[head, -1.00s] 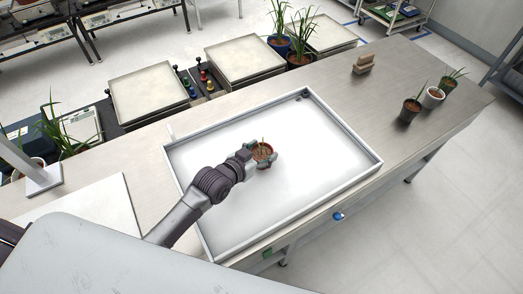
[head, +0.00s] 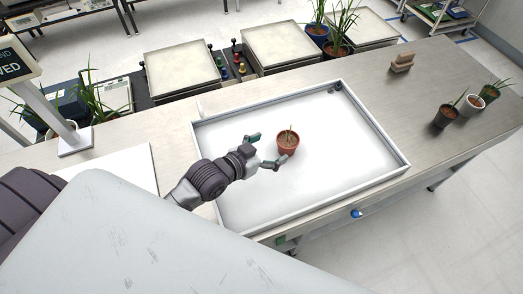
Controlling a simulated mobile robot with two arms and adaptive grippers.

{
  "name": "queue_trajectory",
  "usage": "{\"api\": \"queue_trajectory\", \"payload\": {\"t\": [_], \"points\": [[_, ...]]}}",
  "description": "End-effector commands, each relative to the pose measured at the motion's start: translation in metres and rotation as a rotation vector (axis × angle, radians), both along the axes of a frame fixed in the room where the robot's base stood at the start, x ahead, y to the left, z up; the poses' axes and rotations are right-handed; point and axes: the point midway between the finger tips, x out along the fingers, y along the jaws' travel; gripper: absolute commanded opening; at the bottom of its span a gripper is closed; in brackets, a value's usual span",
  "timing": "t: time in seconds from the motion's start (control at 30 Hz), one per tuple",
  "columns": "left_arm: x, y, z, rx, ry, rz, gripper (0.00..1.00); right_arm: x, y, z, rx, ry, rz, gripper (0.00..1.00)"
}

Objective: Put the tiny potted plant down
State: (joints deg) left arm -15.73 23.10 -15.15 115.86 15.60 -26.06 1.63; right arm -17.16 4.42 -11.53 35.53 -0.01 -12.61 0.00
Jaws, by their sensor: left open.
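The tiny potted plant (head: 288,145) is a small red-brown pot with dark soil and a short thin sprout. My left gripper (head: 269,149) is open just left of the pot. Its fingers are spread, one behind and one in front near the pot's lower left side. I cannot tell whether the front finger still touches the pot. My right gripper is not in view.
Three small pots (head: 446,115) stand at the bench's right end. Weighing plates (head: 182,72) and large potted plants line the back. A sign post (head: 70,138) stands at left. The tray's right half is clear.

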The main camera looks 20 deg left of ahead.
Motion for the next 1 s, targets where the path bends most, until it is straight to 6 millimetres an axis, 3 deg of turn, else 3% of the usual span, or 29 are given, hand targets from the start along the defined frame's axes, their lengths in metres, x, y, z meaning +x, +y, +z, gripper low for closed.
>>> {"api": "queue_trajectory", "payload": {"t": [0.1,0.3,1.0], "points": [[-0.018,0.007,0.006,0.001,0.002,0.000,0.91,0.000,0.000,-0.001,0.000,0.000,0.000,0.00],[-0.030,0.012,0.014,0.001,0.000,0.000,0.91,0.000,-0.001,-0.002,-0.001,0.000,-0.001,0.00],[-0.031,0.012,0.014,-0.001,0.000,0.000,0.91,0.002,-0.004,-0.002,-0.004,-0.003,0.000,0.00]]}}
